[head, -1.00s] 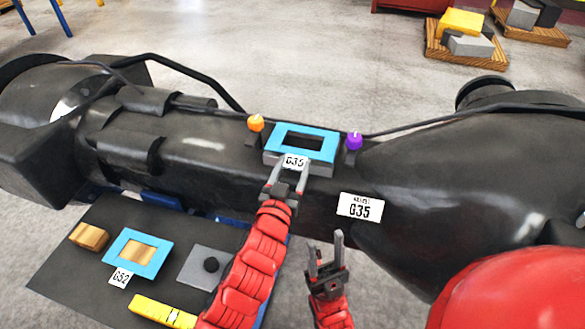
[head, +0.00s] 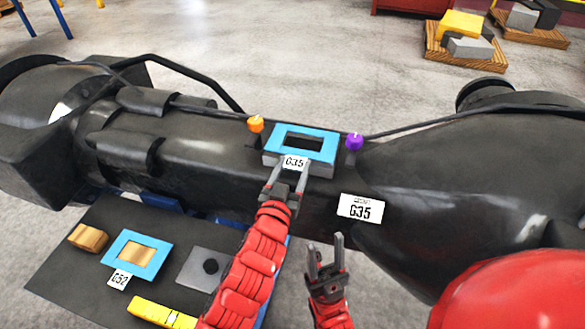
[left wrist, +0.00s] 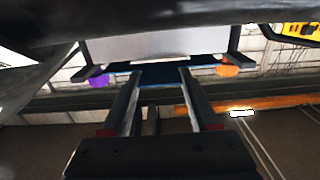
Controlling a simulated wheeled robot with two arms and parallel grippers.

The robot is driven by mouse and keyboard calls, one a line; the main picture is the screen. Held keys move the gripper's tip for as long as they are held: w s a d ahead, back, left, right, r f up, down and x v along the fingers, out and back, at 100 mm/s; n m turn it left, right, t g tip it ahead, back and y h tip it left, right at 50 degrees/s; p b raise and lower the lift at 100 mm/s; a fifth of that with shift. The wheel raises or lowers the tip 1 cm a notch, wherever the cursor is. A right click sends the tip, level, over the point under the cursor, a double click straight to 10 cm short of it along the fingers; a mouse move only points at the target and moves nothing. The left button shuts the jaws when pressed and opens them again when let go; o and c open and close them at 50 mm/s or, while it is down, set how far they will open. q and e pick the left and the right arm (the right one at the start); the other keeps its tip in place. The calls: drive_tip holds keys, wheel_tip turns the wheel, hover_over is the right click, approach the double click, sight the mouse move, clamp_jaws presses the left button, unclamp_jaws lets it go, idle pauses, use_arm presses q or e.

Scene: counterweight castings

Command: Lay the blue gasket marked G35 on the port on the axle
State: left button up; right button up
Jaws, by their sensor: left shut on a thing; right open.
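The blue gasket (head: 325,131), a rectangular frame with a white G35 tag, is over the grey port block (head: 320,170) on the dark axle (head: 200,145). A dark opening shows through its middle. Whether it rests fully on the port or hovers slightly, I cannot tell. My left gripper (head: 288,172) is shut on the gasket's near edge by the tag. In the left wrist view, the fingers (left wrist: 160,78) reach the gasket's blue edge (left wrist: 158,67) beside the grey port face. My right gripper (head: 325,248) is open and empty, below and right of the port.
An orange knob (head: 256,123) and a purple knob (head: 354,141) flank the port. A white G35 label (head: 360,207) is on the axle. A dark mat (head: 75,265) at lower left holds a blue G52 gasket (head: 115,250), wooden and grey blocks and a yellow bar (head: 160,312).

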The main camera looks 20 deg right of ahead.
use_arm(q)
drive_tip(key=shift+f+b, duration=0.7)
drive_tip(key=shift+f, duration=0.1)
drive_tip(key=o, duration=1.4)
drive_tip(key=shift+s+a, duration=0.1)
drive_tip(key=shift+s+a, duration=0.15)
drive_tip(key=shift+s, duration=0.1)
drive_tip(key=p+v, duration=0.8)
drive_tip(key=v, duration=0.8)
drive_tip(key=shift+s+a, duration=0.2)
drive_tip(key=shift+s, duration=0.05)
